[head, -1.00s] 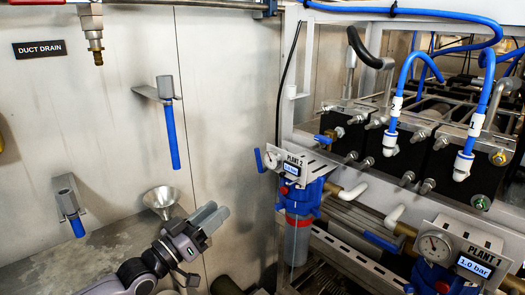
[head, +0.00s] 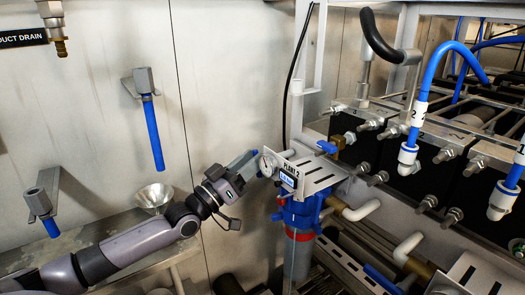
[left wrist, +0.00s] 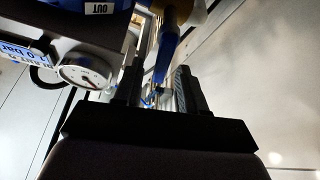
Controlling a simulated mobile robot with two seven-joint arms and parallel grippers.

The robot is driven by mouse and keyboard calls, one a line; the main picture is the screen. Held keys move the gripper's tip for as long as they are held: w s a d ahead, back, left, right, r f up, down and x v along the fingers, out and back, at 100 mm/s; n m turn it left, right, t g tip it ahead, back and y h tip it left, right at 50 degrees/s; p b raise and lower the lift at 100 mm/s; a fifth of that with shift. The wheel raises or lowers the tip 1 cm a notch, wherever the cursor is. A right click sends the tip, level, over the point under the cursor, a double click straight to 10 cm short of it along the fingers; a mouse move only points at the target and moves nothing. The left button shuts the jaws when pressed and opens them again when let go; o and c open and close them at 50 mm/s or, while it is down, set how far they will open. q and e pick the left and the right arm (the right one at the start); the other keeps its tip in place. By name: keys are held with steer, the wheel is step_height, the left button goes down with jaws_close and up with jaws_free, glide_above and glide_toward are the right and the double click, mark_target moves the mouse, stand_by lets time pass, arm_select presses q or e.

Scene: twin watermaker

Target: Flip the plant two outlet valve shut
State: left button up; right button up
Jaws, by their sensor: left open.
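The gauge also shows in the left wrist view (left wrist: 84,70), near a label reading OUT. A blue valve handle (left wrist: 164,55) points down the left wrist picture, its end between my open fingers; I cannot tell whether they touch it. My left gripper (head: 247,163) is just left of the gauge in the head view, where it largely hides this handle. My right gripper is not in view.
A second blue lever (head: 327,147) sits on a brass fitting behind the plate. A funnel (head: 154,197) stands on the ledge at left. Black blocks with blue hoses fill the right.

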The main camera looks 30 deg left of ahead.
arm_select(q)
steer(key=shift+x, duration=1.9)
